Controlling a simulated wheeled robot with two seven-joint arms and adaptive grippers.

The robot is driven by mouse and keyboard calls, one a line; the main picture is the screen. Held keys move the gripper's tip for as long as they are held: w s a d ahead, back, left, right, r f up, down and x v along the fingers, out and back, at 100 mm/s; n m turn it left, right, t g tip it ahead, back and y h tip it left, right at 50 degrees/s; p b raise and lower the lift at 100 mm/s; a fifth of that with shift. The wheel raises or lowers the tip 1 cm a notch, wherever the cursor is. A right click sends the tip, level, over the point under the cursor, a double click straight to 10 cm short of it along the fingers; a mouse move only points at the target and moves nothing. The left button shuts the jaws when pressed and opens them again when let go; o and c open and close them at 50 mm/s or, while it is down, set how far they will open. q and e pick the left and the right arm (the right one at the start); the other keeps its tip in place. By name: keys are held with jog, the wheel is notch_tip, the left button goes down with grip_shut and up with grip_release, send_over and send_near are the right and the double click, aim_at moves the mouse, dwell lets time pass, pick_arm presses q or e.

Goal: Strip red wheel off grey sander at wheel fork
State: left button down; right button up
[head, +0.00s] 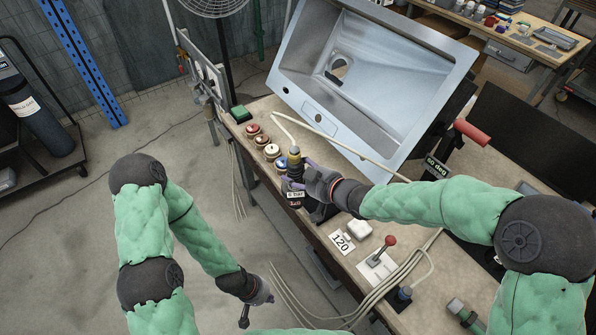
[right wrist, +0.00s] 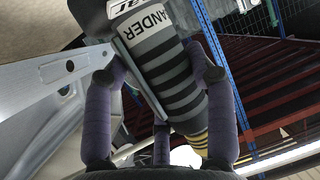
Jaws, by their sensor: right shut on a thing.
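My right gripper (head: 304,172) is shut on the sander (head: 293,163), held upright at the near-left edge of the bench, with a hose at its top. In the right wrist view the grey sander (right wrist: 165,65) has black stripes, a "SANDER" label and a yellow-striped end between the purple fingers (right wrist: 165,95). The sander's wheel end is hidden or out of frame, so I cannot see a wheel on it. I cannot pick out the wheel fork. My left gripper (head: 256,304) is open and empty, low over the floor.
A "0 bar" display (head: 295,194) is by the sander. Hoses loop off the edge.

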jog(key=shift+r, duration=0.15)
jog(key=shift+w+d+f+b, duration=0.25)
jog(key=shift+f+b, duration=0.45)
jog(key=shift+f, duration=0.5)
jog(key=shift+w+d+f+b, duration=0.15)
jog(key=shift+d+f+b, duration=0.15)
jog(key=shift+f+b, duration=0.65)
jog(key=shift+w+d+f+b, duration=0.25)
jog(key=shift+f+b, duration=0.25)
jog(key=shift+f, duration=0.9)
jog(key=shift+w+d+p, duration=0.5)
jog(key=shift+d+p, duration=0.05)
jog(key=shift+d, duration=0.2)
jog(key=shift+w+d+p, duration=0.5)
jog(key=shift+d+p, duration=0.05)
jog(key=shift+d, duration=0.15)
jog(key=shift+p, duration=0.3)
jog(key=shift+d, duration=0.1)
jog(key=w+d+p, duration=0.4)
jog(key=d, duration=0.2)
jog(key=shift+w, duration=0.15)
